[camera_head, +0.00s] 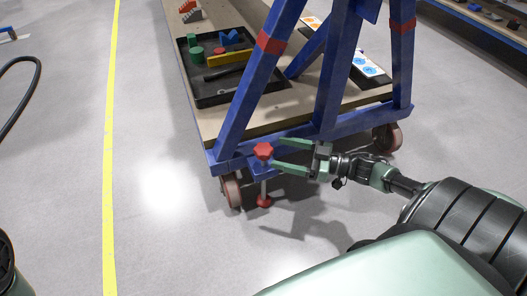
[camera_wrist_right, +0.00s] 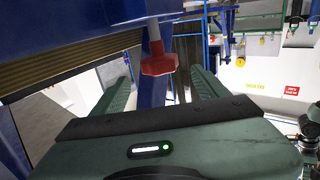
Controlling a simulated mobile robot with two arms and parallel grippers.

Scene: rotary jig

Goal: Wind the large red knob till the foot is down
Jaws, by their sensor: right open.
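The large red knob (camera_head: 263,151) is a lobed handle on a blue bracket at the near corner of the blue trolley frame (camera_head: 226,155). A pale screw (camera_head: 264,187) runs down below it to a red foot (camera_head: 264,201) close to the floor; I cannot tell whether the foot touches. My right gripper (camera_head: 277,155) is open, reaching in from the right, its green fingertips just beside the knob. In the right wrist view the knob (camera_wrist_right: 159,63) shows beyond and between the spread fingers, with a gap on each side. My left gripper is not in view.
The trolley stands on castors (camera_head: 232,190), one near the foot. Its wooden deck (camera_head: 215,122) carries a black tray (camera_head: 222,98) with several coloured blocks. Open grey floor lies to the left, with a yellow line (camera_head: 109,150).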

